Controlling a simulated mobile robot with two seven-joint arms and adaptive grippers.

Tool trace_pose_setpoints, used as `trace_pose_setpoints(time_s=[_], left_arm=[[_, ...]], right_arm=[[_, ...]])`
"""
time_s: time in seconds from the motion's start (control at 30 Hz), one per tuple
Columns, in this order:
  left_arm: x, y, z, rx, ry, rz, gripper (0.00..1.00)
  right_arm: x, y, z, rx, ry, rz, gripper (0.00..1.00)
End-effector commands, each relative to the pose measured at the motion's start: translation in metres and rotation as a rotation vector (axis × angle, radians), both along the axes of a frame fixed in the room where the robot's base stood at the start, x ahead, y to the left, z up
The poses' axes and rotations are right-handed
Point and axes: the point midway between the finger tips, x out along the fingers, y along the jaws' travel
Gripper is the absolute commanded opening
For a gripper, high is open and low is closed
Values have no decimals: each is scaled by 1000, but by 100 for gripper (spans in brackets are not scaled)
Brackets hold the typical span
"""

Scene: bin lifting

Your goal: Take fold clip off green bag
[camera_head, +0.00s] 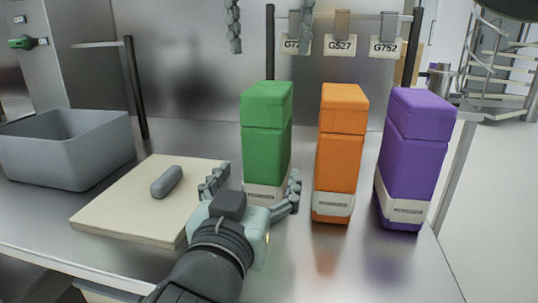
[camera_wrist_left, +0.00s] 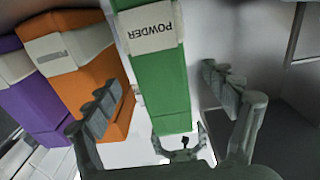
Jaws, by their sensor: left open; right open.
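The green bag (camera_head: 266,150) stands upright on the table, with a crease below its top and a white powder label low down. No clip shows on it in either view. A grey rounded bar (camera_head: 167,182), which may be the fold clip, lies on the cream board. My left gripper (camera_head: 257,175) is open, low in front of the bag, its fingers spread to either side. In the left wrist view the bag (camera_wrist_left: 160,85) appears upside down between those fingers (camera_wrist_left: 162,78). My right gripper (camera_head: 270,46) is open above the bag's top; its fingers also show small in the wrist view (camera_wrist_left: 182,142).
An orange bag (camera_head: 341,140) and a purple bag (camera_head: 412,155) stand to the right of the green one. A grey bin (camera_head: 65,150) is at the left, beside the cream board (camera_head: 115,207). A rail with tags (camera_head: 340,45) is behind the bags.

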Motion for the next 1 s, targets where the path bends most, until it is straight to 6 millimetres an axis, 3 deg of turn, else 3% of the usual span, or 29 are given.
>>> trace_pose_setpoints(time_s=[0.3, 0.5, 0.87, 1.0], left_arm=[[46, -9, 1, 2, -2, 2, 84], [66, -14, 1, 2, -2, 0, 84], [71, -14, 0, 0, 0, 0, 84], [71, -14, 0, 0, 0, 0, 67]], right_arm=[[0, 0, 0, 0, 0, 0, 81], [0, 0, 0, 0, 0, 0, 81], [0, 0, 0, 0, 0, 0, 81], [0, 0, 0, 0, 0, 0, 81]])
